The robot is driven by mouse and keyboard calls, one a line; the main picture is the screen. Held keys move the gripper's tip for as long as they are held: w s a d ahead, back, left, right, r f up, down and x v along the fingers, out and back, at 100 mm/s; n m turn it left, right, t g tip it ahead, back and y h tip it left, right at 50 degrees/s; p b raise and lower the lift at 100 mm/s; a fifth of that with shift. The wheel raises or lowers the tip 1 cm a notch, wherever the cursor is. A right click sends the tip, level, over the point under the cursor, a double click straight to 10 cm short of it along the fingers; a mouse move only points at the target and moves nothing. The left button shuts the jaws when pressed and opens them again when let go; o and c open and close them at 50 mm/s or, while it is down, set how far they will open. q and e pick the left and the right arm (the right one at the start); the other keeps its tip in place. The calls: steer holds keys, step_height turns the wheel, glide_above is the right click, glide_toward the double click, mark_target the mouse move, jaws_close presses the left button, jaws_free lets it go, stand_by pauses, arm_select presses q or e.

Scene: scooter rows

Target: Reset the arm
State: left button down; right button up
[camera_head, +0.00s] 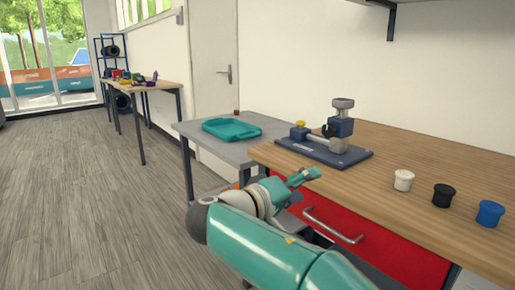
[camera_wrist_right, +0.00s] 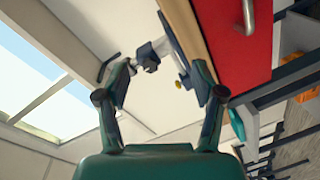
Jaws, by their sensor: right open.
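My right arm comes in from the bottom of the head view, and its green gripper (camera_head: 302,176) is beside the left front corner of the wooden workbench (camera_head: 430,190), near the red drawer. In the right wrist view the gripper (camera_wrist_right: 165,85) has its two fingers spread apart with nothing between them. Behind the gap, at a distance, the grey and dark blue device (camera_wrist_right: 150,58) shows. My left gripper is not in view.
The device stands on a dark blue base plate (camera_head: 322,150) on the workbench. White (camera_head: 403,181), black (camera_head: 443,196) and blue (camera_head: 490,214) cups stand to its right. A teal tray (camera_head: 230,129) lies on the grey table (camera_head: 190,128). The floor at left is clear.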

steer(key=f+n+y, duration=0.1)
steer(key=f, duration=0.2)
steer(key=w+f+n+y, duration=0.1)
steer(key=f, duration=0.3)
steer(key=w+f+n, duration=0.1)
steer(key=f, duration=0.2)
steer(key=shift+w+d+f+g+y, duration=0.15)
steer(key=shift+f+g+y, duration=0.25)
steer(key=s+d+f+n+g+y, duration=0.1)
steer(key=s+f+g+y, duration=0.2)
steer(key=f, duration=1.1)
steer(key=s+f+n+g+y, duration=0.2)
steer(key=s+f+g+y, duration=0.15)
steer(key=f, duration=0.95)
steer(key=s+f+m+g+y, duration=0.2)
steer(key=s+f+m+y, duration=0.25)
steer(key=s+f, duration=0.65)
steer(key=s+f+m+g+y, duration=0.1)
steer(key=s+f+m+y, duration=0.2)
steer(key=s+f+m, duration=0.8)
steer(key=s+r+n+p, duration=0.2)
steer(key=r+p, duration=1.3)
steer(key=r, duration=0.1)
steer(key=s+d+r+n+p, duration=0.1)
steer(key=s+r+n+p, duration=0.1)
steer(key=r+p, duration=1.3)
steer(key=shift+s+d+r+n, duration=0.25)
steer(key=shift+d+r+n, duration=0.1)
steer(key=shift+r, duration=0.6)
